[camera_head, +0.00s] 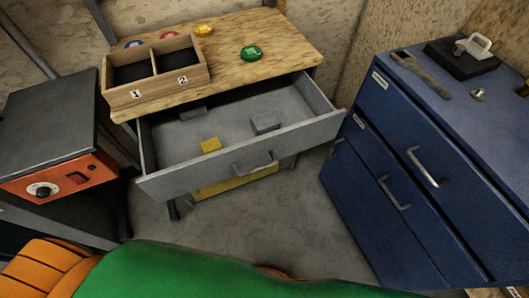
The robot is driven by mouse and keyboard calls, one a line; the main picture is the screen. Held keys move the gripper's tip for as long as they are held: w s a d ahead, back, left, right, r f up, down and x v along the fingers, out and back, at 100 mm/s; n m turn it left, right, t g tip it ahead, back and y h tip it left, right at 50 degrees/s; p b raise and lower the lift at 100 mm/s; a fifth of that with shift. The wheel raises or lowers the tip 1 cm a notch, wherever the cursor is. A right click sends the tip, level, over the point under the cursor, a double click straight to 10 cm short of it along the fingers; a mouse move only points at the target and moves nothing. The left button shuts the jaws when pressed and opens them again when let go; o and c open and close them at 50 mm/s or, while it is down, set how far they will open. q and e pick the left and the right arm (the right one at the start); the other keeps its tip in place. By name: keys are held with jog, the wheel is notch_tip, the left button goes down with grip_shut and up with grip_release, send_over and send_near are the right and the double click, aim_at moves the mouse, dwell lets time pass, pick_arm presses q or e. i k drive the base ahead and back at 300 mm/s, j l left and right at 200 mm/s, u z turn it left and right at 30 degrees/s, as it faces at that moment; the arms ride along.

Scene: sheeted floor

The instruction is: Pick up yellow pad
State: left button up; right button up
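A small yellow pad (210,145) lies inside the open grey drawer (205,172), near its front wall and left of the middle. The drawer is pulled out from under a wooden-topped workbench (285,35). Nothing covers the pad from above. Neither of my grippers is in view.
Grey blocks (264,124) and (193,114) also lie in the drawer. A two-compartment wooden box (155,95) and round green (251,53) and yellow (204,30) objects sit on the benchtop. A blue cabinet (420,130) stands right; an orange-fronted machine (60,180) stands left.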

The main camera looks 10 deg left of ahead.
aim_at(213, 144)
jog(key=u, duration=0.95)
